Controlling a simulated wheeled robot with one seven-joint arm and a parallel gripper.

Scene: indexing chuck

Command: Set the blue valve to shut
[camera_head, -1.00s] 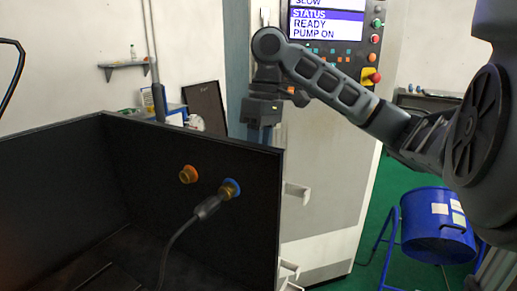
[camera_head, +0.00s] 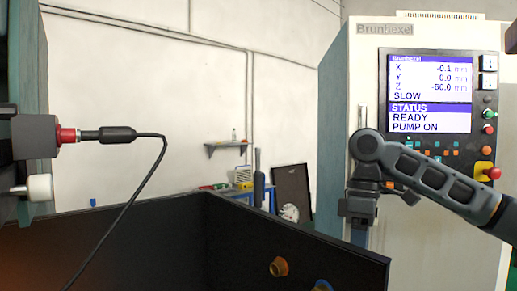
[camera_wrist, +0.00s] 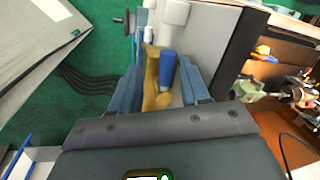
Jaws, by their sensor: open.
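In the wrist view, a blue cylinder (camera_wrist: 168,68), seemingly the blue valve's handle, shows beside a brass-yellow body (camera_wrist: 151,75) with white pipe above it. My gripper (camera_wrist: 160,88) is open, one finger on each side of them in the picture. The fingers look apart from the handle, but I cannot tell the depth gap. In the head view my gripper (camera_head: 359,236) hangs at the left edge of the machine cabinet, and the valve is not visible there.
The cabinet (camera_head: 445,230) with its lit screen (camera_head: 430,95) stands close behind my arm. A dark-walled box (camera_head: 235,240) fills the lower front, with an orange fitting (camera_head: 278,267) and a blue fitting (camera_head: 322,286). A black cable (camera_head: 125,205) hangs at left.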

